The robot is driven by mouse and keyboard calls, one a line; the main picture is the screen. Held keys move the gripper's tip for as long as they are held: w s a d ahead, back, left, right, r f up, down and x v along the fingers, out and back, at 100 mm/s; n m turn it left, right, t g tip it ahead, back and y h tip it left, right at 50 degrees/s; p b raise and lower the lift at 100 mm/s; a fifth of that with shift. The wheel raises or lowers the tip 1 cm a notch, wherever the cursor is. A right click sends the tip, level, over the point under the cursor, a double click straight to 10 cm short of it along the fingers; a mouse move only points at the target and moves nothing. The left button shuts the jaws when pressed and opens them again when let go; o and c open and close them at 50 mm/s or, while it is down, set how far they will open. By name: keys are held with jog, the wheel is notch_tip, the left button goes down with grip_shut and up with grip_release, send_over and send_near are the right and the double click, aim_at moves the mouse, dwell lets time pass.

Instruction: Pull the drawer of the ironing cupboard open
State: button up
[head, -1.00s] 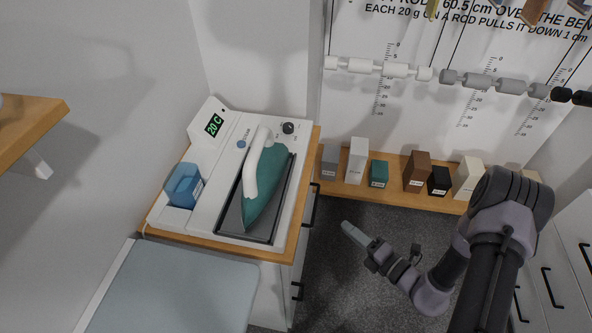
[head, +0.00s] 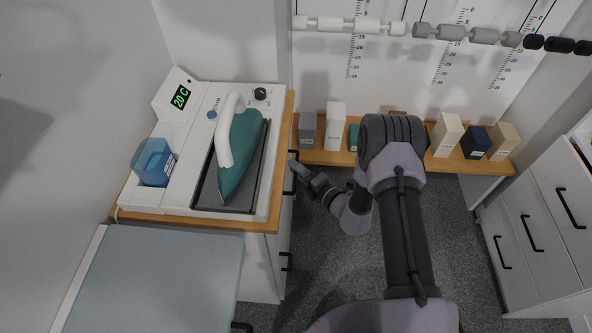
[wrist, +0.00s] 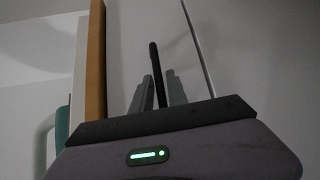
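The ironing cupboard is the white unit with a wooden top (head: 278,150) at the left of the head view. Black bar handles are on its right-hand front, and the lower handle (head: 287,262) shows clearly. The upper drawer's front appears flush. My gripper (head: 297,169) is at the upper handle, partly covering it. In the wrist view the dark handle (wrist: 154,62) stands between the two grey fingers of my gripper (wrist: 159,82). The fingers are apart, with a small gap seeming to show beside the bar. Contact cannot be made out.
A teal iron (head: 238,155) and a blue water tank (head: 153,162) are on the cupboard. A pale board (head: 155,285) lies in front of it. A wooden shelf (head: 340,158) with several blocks runs along the back. White drawers (head: 530,222) stand at right, with grey floor between.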

jog(key=shift+w+a, duration=0.1)
jog(key=shift+a, duration=0.05)
grip_shut()
dwell(1.4)
